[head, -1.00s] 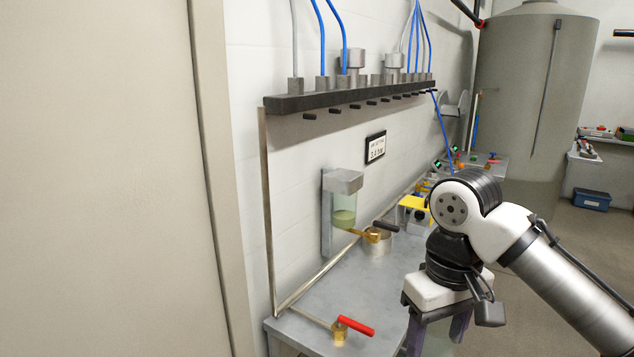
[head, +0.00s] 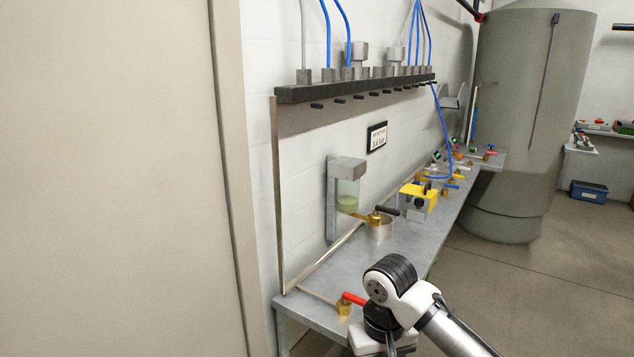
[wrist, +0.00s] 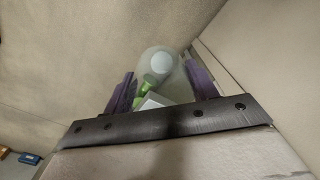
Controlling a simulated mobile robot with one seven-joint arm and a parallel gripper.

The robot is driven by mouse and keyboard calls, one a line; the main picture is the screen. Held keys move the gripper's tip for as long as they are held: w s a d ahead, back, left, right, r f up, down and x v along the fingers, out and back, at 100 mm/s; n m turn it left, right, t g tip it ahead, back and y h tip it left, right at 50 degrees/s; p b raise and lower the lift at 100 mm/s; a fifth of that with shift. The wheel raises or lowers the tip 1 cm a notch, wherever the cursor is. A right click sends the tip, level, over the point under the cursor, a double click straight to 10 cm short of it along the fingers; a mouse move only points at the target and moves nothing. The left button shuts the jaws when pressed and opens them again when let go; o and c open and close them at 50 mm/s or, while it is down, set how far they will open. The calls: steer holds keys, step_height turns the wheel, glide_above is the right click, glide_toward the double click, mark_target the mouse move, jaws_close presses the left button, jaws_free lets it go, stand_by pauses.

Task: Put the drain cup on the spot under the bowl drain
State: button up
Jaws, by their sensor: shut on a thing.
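In the wrist view my gripper (wrist: 160,92) has its two purple fingers on either side of a pale translucent rounded thing (wrist: 158,62) with a light round face and a green part. It is shut on this thing; I cannot tell whether it is the drain cup. In the head view the fingers are below the frame. A clear bowl (head: 347,194) with greenish liquid hangs under a grey block on the wall. A brass drain (head: 361,215) runs from it towards a metal cup-like cylinder (head: 380,230) on the bench. The spot itself cannot be made out.
The grey bench (head: 405,240) runs along the wall. A red-handled brass valve (head: 345,303) sits at its near end, close to my arm. A yellow device (head: 416,196) stands farther along. A black manifold (head: 355,88) hangs above. Floor is open to the right.

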steer(key=w+a+f+m, duration=0.1)
steer(key=w+a+f, duration=0.3)
steer(key=f, duration=0.7)
steer(key=w+a+f+m, duration=0.1)
steer(key=w+a+f, duration=0.3)
steer(key=f, duration=0.7)
steer(key=w+a+f, duration=0.4)
steer(key=f, duration=0.7)
steer(key=s+f, duration=0.3)
steer(key=s, duration=0.6)
steer(key=shift+s+d, duration=0.2)
steer(key=shift+d, duration=0.15)
steer(key=shift+f, duration=0.1)
